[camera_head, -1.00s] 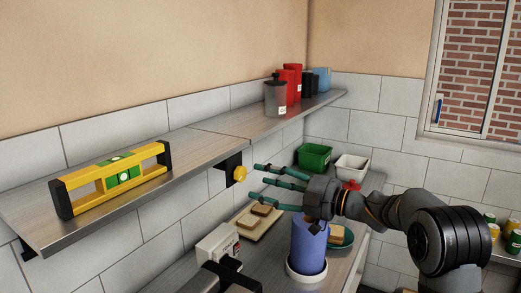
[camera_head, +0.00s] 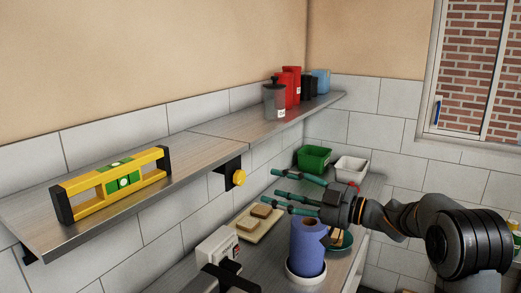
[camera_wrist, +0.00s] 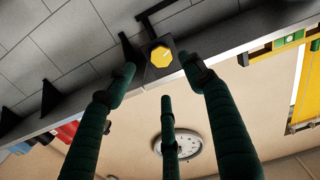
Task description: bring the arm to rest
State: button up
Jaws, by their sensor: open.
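My gripper (camera_head: 272,190) has dark green fingers, spread apart and empty, pointing left in the head view. They hang in the air above the counter, to the right of a yellow knob (camera_head: 239,177) on a black bracket under the shelf. A gap shows between the fingertips and the knob. In the wrist view, the fingers of my gripper (camera_wrist: 160,80) stand apart, with the yellow knob (camera_wrist: 160,56) seen between their tips. Nothing lies between them.
A yellow spirit level (camera_head: 112,186) sits on the wall shelf (camera_head: 190,150), with bottles (camera_head: 276,100) farther along. A blue roll (camera_head: 307,247) stands on the counter just below my gripper. A bread board (camera_head: 258,224), a green bin (camera_head: 314,158) and a white bin (camera_head: 350,169) are near.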

aim_at(241, 175)
jog(key=w+a+n, duration=0.1)
jog(key=a+n, duration=0.1)
jog(key=n, duration=0.2)
jog(key=w+a+r+n, duration=0.1)
jog(key=w+a+n, duration=0.1)
jog(key=a+n, duration=0.1)
jog(key=w+a+n, duration=0.1)
jog(key=a+n, duration=0.2)
jog(key=n, duration=0.1)
jog(key=shift+w+a+r+n, duration=0.1)
jog(key=shift+w+r+n, duration=0.1)
jog(key=shift+n, duration=0.1)
dwell(0.3)
